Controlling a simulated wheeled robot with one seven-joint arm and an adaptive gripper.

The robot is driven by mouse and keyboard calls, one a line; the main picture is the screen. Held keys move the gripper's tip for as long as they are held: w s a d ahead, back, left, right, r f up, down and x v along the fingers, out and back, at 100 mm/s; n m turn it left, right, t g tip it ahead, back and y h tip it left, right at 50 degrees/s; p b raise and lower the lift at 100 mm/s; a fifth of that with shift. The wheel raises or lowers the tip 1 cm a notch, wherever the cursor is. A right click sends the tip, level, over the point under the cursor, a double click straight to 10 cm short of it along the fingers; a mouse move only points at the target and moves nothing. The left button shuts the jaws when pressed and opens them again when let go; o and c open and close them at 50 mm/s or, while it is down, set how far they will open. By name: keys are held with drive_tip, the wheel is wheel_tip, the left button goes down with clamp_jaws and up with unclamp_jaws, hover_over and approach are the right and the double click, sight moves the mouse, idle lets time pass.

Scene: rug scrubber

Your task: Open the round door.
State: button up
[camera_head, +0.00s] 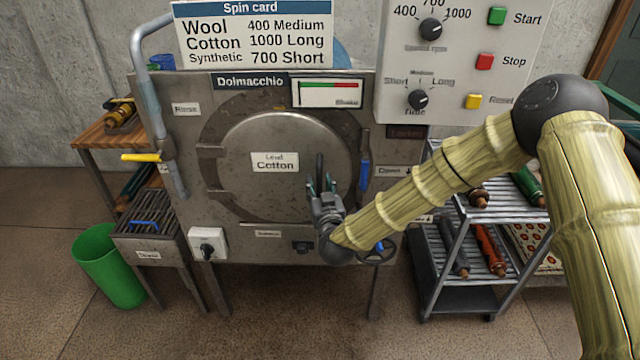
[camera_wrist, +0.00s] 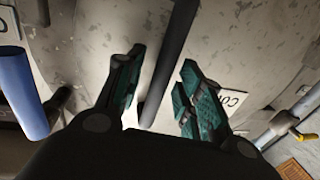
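The round door (camera_head: 240,140) is a grey metal disc in the front of the Dolmacchio machine, with a "Load Cotton" label. It looks shut. A dark upright bar handle (camera_head: 319,163) stands on its right half. My gripper (camera_head: 321,184) is at this handle. In the wrist view the handle (camera_wrist: 181,28) runs between the two teal-padded fingers of my gripper (camera_wrist: 161,62), with gaps beside it, so the fingers are open around it. A blue-gripped lever (camera_head: 364,175) is just right of the door; it also shows in the wrist view (camera_wrist: 22,88).
A control panel (camera_head: 455,60) hangs at the upper right. A grey pipe with a yellow lever (camera_head: 141,157) stands left of the door. A metal shelf cart (camera_head: 470,300) is at the right, a green bin (camera_head: 108,265) at the left. The floor in front is clear.

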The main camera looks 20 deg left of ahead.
drive_tip(key=shift+w+a, duration=0.1)
drive_tip(key=shift+w, duration=0.1)
clamp_jaws()
idle(0.3)
